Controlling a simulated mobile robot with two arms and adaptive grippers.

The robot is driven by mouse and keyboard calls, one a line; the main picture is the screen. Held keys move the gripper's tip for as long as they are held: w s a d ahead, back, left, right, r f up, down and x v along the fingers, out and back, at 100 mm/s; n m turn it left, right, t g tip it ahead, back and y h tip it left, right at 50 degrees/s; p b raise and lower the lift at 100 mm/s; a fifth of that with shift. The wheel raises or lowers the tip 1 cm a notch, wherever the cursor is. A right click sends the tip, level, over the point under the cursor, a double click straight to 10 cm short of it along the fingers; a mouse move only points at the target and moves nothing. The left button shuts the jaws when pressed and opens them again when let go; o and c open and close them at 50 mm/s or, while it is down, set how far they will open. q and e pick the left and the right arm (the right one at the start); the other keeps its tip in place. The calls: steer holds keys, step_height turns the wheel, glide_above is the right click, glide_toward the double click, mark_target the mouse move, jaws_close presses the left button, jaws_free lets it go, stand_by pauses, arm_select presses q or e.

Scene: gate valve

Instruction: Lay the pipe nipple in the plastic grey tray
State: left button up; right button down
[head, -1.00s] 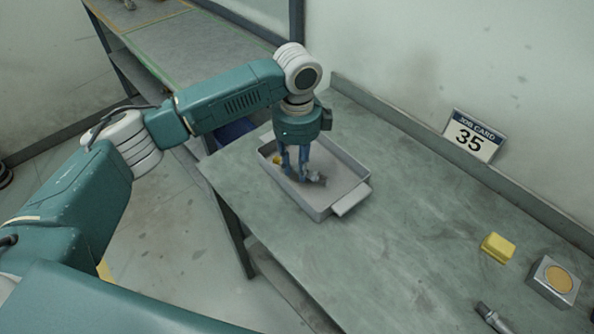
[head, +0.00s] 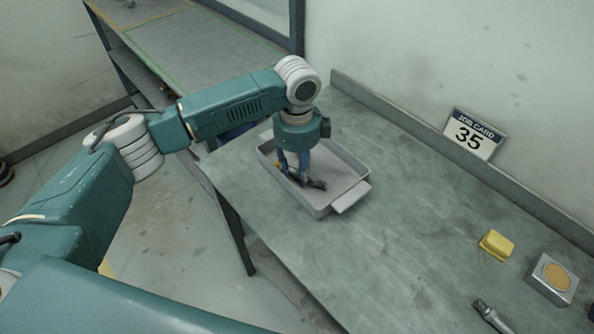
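The plastic grey tray (head: 352,196) stands on the bench at the centre of the head view. My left gripper (head: 297,180) points straight down into it, its blue fingertips low near the tray floor. A small dark grey piece (head: 317,184), perhaps the pipe nipple, shows at the fingertips. The fingers partly hide it, and I cannot tell whether they grip it or whether it touches the floor. A small yellow thing shows at the tray's left inner side, partly hidden by the gripper. My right gripper is not in view.
A yellow block (head: 496,245), a metal box with a round tan top (head: 552,278) and a grey metal cylindrical piece (head: 491,316) are at the lower right. A job card (head: 474,134) leans by the wall. The bench between tray and block is clear.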

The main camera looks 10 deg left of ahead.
mark_target(297, 174)
arm_select(q)
step_height(297, 174, up, 12)
steer(key=b, duration=0.2)
steer(key=shift+f, duration=0.1)
stand_by(0.5)
